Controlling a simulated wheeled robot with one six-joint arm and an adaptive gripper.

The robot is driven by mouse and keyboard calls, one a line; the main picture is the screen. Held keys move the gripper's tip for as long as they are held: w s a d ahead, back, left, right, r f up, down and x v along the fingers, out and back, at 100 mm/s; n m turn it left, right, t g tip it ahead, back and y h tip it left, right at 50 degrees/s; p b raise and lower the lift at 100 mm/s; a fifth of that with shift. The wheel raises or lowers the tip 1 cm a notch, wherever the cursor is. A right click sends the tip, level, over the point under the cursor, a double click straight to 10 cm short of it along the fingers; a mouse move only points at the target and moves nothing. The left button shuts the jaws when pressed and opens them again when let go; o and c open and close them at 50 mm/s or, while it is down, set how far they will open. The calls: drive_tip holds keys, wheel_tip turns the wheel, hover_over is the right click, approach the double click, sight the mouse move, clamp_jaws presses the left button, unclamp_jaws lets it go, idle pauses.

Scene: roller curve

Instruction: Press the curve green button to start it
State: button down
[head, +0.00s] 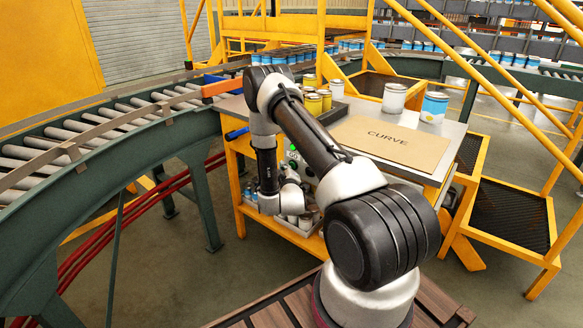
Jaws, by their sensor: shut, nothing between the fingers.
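A small green button (293,147) shows on the front of the yellow-framed workbench (440,180), partly behind my arm. A white round label or dial is just below it. A tan board marked CURVE (385,142) lies on the bench top. My arm reaches over to the front of the bench, and its wrist hangs low, below and close to the button. My gripper's fingers are hidden behind the wrist and arm links, so I cannot tell whether they touch anything.
A curved roller conveyor (110,130) runs along the left. Yellow and white cans (394,97) and a blue-labelled can (434,107) stand on the bench. Yellow railings (490,60) stand at right.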

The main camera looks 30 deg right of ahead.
drive_tip(key=shift+s+a, duration=0.1)
drive_tip(key=shift+a, duration=0.2)
drive_tip(key=shift+s+a, duration=0.3)
drive_tip(key=shift+a, duration=0.5)
drive_tip(key=shift+s+a, duration=0.25)
drive_tip(key=shift+a, duration=0.5)
drive_tip(key=shift+s+a, duration=0.3)
drive_tip(key=shift+a, duration=0.5)
